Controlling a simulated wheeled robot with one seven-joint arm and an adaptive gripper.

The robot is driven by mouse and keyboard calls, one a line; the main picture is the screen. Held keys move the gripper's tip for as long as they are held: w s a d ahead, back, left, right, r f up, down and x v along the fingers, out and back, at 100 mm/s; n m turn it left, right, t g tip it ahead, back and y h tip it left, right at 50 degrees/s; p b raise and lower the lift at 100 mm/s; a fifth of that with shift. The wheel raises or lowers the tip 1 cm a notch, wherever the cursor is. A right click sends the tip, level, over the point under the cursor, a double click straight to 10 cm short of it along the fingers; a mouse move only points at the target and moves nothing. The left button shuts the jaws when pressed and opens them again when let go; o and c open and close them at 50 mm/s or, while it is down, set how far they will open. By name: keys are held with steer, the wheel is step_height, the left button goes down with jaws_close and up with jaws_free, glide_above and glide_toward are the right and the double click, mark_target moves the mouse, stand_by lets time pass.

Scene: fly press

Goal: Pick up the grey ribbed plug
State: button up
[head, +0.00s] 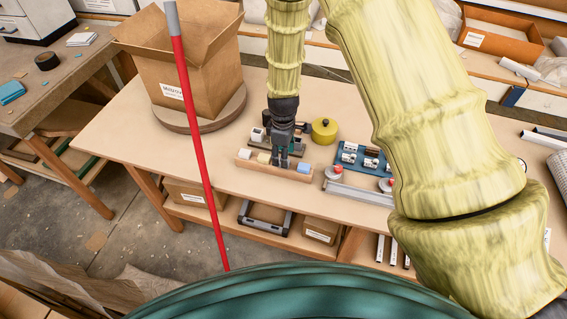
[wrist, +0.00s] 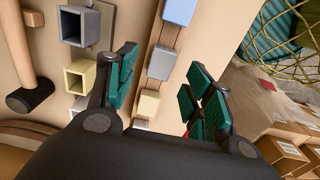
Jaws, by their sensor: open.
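A grey block (wrist: 162,62), which looks like the grey plug, sits in a wooden rail (wrist: 170,35) in the wrist view; I cannot make out its ribs. It lies between a pale blue block (wrist: 180,10) and a cream block (wrist: 148,103). My gripper (wrist: 164,68) is open and empty, its teal-padded fingers on either side of the grey block in the picture; I cannot tell how far above it they are. In the head view my gripper (head: 281,158) points down over the rail (head: 255,166) and hides the grey block.
Hollow square sockets (wrist: 79,76) and a black-headed hammer (wrist: 30,96) lie left in the wrist view. In the head view a cardboard box (head: 185,75), an olive round container (head: 324,130) and a blue tray (head: 350,151) stand nearby. The table's front left is clear.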

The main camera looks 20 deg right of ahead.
steer(key=shift+f+p, duration=0.5)
steer(key=shift+f, duration=1)
steer(key=shift+s, duration=0.1)
steer(key=c, duration=0.9)
